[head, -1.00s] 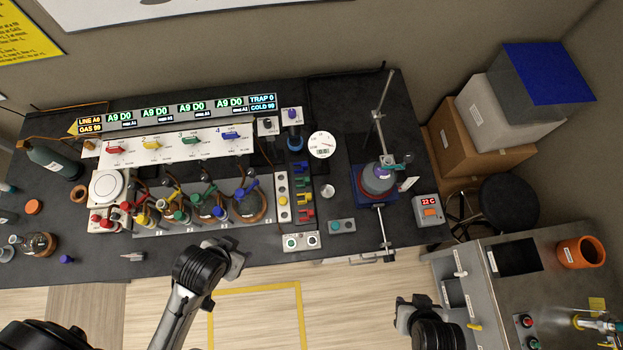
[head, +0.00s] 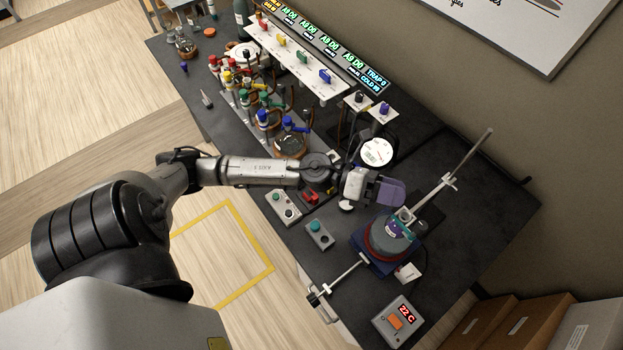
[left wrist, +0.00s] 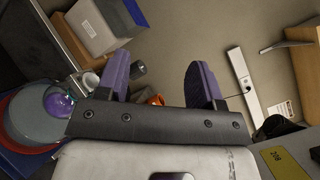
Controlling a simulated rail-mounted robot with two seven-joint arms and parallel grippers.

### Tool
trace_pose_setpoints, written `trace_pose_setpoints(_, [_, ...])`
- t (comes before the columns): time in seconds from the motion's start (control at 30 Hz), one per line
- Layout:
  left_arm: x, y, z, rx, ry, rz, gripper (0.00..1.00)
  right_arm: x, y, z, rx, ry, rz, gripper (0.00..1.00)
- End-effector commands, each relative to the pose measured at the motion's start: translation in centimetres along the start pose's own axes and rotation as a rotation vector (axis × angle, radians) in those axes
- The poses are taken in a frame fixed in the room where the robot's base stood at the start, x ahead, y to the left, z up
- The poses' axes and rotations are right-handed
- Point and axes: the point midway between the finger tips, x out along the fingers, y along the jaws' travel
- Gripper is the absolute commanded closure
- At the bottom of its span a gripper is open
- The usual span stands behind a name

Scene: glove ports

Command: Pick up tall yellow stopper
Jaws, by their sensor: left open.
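I cannot pick out a tall yellow stopper. In the head view my left arm covers most of the stopper rack, and only a red piece (head: 311,197) shows beside the arm. Yellow pieces (head: 231,77) show on the flask row farther left, but I cannot tell their height. My left gripper (head: 388,191) has purple fingers and is over the bench, just left of and above the stirrer with its flask. In the left wrist view its fingers (left wrist: 160,82) are apart with nothing between them. My right gripper is out of view.
The bench's right part is bare. Cardboard boxes (head: 520,325) stand lower right.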

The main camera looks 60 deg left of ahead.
Motion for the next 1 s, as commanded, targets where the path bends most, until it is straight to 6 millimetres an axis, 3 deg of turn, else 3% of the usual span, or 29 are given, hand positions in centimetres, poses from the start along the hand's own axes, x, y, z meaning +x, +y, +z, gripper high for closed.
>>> trace_pose_setpoints(0.03, [-0.6, 2.4, -1.6, 0.156, 0.143, -0.006, 0.39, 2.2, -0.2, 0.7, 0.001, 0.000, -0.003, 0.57])
trace_pose_setpoints(0.2, [-5.2, 9.2, -4.1, 0.584, 0.653, 0.029, 0.39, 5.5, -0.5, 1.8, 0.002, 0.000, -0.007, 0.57])
trace_pose_setpoints(0.27, [-7.6, 11.8, -4.0, 0.693, 0.827, 0.065, 0.39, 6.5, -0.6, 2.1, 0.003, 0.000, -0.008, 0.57])
trace_pose_setpoints(0.4, [-14.0, 16.8, -2.0, 0.854, 1.190, 0.175, 0.39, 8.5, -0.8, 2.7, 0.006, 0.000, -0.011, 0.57])
trace_pose_setpoints(0.6, [-21.6, 19.9, 1.9, 0.912, 1.545, 0.324, 0.39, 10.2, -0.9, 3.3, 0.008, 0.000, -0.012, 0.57])
trace_pose_setpoints(0.7, [-23.9, 20.4, 3.3, 0.905, 1.646, 0.373, 0.39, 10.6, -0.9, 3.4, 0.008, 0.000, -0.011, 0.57])
trace_pose_setpoints(0.83, [-25.4, 21.0, 3.7, 0.896, 1.710, 0.404, 0.39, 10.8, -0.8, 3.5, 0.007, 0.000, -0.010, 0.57])
trace_pose_setpoints(1.0, [-26.1, 23.0, 2.0, 0.889, 1.726, 0.409, 0.39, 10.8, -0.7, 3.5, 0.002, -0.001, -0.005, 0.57])
